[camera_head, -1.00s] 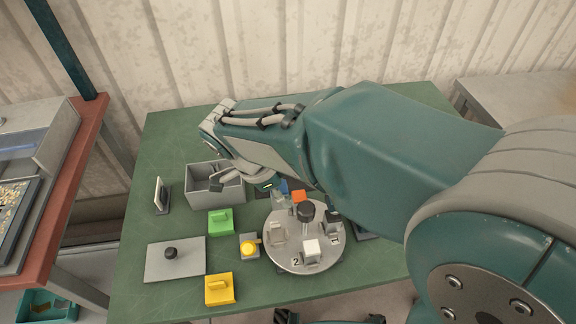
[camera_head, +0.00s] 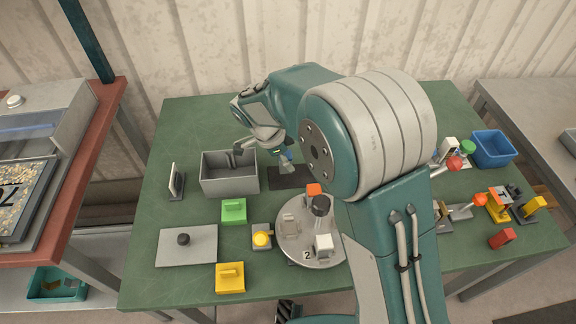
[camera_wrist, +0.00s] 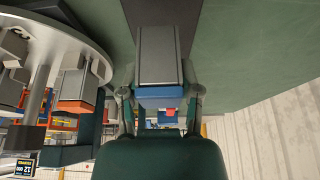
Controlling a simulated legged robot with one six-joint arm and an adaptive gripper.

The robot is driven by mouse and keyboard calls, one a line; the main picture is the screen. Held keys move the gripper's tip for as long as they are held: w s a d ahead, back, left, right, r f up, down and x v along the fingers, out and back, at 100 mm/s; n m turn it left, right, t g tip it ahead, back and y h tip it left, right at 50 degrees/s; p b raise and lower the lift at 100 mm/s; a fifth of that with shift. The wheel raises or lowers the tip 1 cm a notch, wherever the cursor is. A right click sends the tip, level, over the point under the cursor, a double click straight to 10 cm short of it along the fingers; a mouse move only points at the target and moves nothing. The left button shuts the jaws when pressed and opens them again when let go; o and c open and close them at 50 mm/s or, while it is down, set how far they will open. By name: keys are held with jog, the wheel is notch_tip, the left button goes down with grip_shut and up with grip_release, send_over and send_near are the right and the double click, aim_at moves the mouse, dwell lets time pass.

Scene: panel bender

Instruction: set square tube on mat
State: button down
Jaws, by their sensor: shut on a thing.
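The square tube (camera_wrist: 159,55) is grey with a blue end, and my gripper (camera_wrist: 159,98) is shut on it, with a finger on each side. In the head view the gripper (camera_head: 283,148) hangs near the middle of the table, with the tube (camera_head: 287,167) pointing down below it. The mat (camera_head: 292,178) is a dark, flat rectangle. The tube is over or beside its left part; I cannot tell whether it touches. In the wrist view the dark mat (camera_wrist: 186,17) shows behind the tube. My arm hides some table to the right.
A grey open bin (camera_head: 229,187) stands left of the tube. The round turntable (camera_head: 291,246), with a black knob and blocks, is in front of the mat. A green block (camera_head: 233,211), a yellow block (camera_head: 230,278) and a grey plate (camera_head: 170,247) lie farther left.

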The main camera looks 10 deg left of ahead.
jog(key=f, duration=0.3)
jog(key=shift+w+a+f, duration=0.1)
jog(key=shift+w+a, duration=0.05)
jog(key=shift+w, duration=0.15)
jog(key=shift+d+f, duration=0.25)
jog(key=c, duration=0.6)
grip_release()
jog(key=shift+a, duration=0.1)
jog(key=o, duration=0.3)
jog(key=shift+a+f, duration=0.1)
jog(key=shift+a, duration=0.05)
jog(key=shift+r, duration=0.2)
jog(key=v, duration=1.2)
